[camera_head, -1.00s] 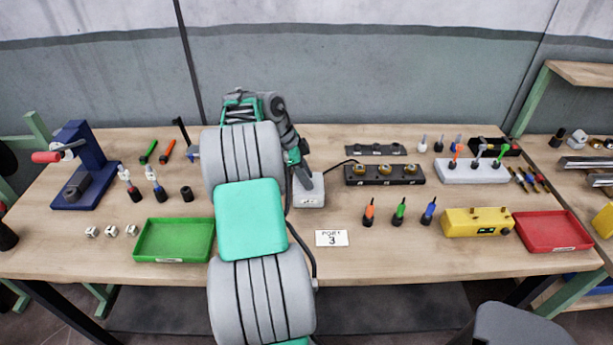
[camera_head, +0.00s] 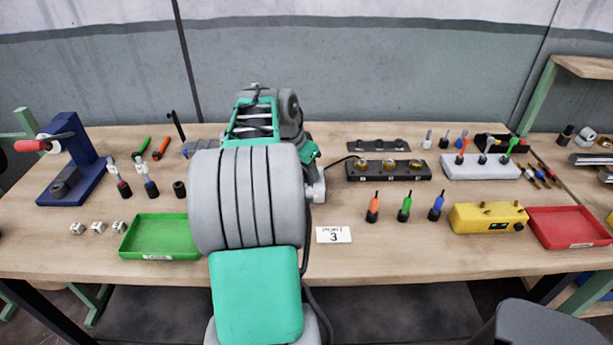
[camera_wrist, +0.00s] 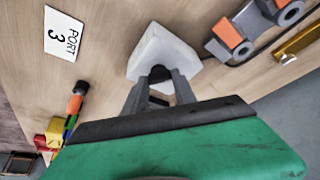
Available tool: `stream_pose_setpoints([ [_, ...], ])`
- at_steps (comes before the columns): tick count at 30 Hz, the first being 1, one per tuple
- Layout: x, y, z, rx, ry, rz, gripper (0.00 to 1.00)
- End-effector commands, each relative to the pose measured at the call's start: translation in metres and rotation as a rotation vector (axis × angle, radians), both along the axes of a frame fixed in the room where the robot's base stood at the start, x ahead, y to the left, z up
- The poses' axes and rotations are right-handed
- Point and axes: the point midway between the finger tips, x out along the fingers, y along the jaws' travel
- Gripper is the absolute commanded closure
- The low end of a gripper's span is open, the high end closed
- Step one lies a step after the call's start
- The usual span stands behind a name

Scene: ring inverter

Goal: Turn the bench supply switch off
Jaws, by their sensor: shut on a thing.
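A small white box with a dark knob, which looks like the bench supply (camera_wrist: 168,50), sits on the table in the wrist view. In the head view my arm hides most of it. Its dark switch knob (camera_wrist: 160,73) faces my gripper (camera_wrist: 160,79). The two grey fingers reach to the knob from both sides and are shut on it. The knob's exact setting cannot be made out. In the head view my gripper is hidden behind my arm.
A black strip with brass sockets (camera_head: 388,170) is right of the supply, with a black cable. A "PORT 3" card (camera_head: 333,235) lies in front. Green tray (camera_head: 160,256), yellow box (camera_head: 488,218) and red tray (camera_head: 570,240) line the front.

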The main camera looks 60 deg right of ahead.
Motion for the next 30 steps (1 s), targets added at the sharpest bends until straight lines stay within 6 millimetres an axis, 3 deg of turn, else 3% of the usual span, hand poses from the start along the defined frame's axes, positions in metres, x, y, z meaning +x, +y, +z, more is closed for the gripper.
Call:
stream_pose_setpoints([
  [18, -0.0031, -0.0019, 0.0022, -0.009, -0.002, 0.55, 1.0],
  [30, -0.0027, -0.0021, 0.0034, -0.009, -0.001, 0.729, 1.0],
])
